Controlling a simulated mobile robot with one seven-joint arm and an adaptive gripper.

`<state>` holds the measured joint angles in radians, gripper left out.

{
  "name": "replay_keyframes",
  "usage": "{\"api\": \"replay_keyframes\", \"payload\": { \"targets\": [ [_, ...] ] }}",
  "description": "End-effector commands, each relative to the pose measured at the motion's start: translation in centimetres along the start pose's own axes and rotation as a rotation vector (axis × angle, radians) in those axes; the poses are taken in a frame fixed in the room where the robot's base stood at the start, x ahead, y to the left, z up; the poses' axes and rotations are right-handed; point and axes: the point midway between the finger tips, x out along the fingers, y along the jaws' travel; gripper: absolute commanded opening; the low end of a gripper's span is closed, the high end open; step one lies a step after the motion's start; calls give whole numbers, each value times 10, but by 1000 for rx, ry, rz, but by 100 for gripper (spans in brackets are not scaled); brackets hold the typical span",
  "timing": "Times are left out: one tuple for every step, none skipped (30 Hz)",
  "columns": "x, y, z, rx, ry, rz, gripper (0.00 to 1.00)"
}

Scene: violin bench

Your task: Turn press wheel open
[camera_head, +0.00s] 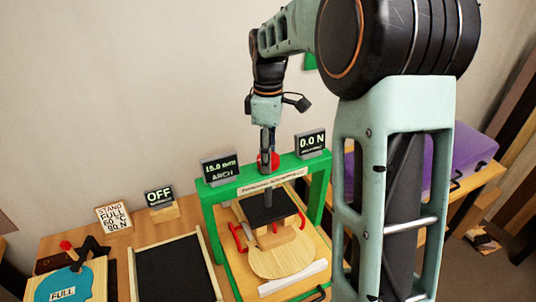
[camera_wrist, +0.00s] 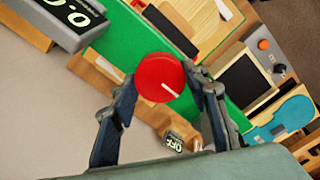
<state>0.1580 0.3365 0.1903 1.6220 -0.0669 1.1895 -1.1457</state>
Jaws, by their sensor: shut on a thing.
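The press is a green frame (camera_head: 313,168) standing on a wooden base, with a dark block under its crossbar. Its red wheel (camera_wrist: 160,78) sits on top of the crossbar and has a white mark pointing toward the lower right in the wrist view. In the head view the wheel (camera_head: 264,161) is partly hidden by my gripper (camera_head: 268,150). My gripper reaches down from above, its two fingers (camera_wrist: 163,92) on opposite sides of the wheel and shut on it. A pale wooden piece (camera_head: 280,258) lies in the press below the block, with red clamps beside it.
Displays on the crossbar read 15.0 mm ARCH (camera_head: 220,169) and 0.0 N (camera_head: 311,144). An OFF display (camera_head: 159,197) and a note card (camera_head: 113,217) stand left. A dark panel (camera_head: 173,272) and a teal template (camera_head: 68,284) lie left. A purple case (camera_head: 425,155) is right.

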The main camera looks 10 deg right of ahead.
Motion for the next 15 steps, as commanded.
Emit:
{"api": "replay_keyframes", "payload": {
  "targets": [
    [0,0,0,-3,-1,0,18],
    [0,0,0,-3,-2,0,18],
    [0,0,0,-3,-2,0,18],
    [0,0,0,-3,-2,0,18],
    [0,0,0,-3,-2,0,18],
    [0,0,0,-3,-2,0,18],
    [0,0,0,-2,-2,0,18],
    [0,0,0,-2,-2,0,46],
    [0,0,0,-2,-2,0,50],
    [0,0,0,-2,-1,0,53],
    [0,0,0,-2,-1,0,57],
    [0,0,0,-1,-1,0,60],
    [0,0,0,-1,-1,0,60],
    [0,0,0,-1,-1,0,60],
    [0,0,0,-1,-1,0,60]
  ]
}}
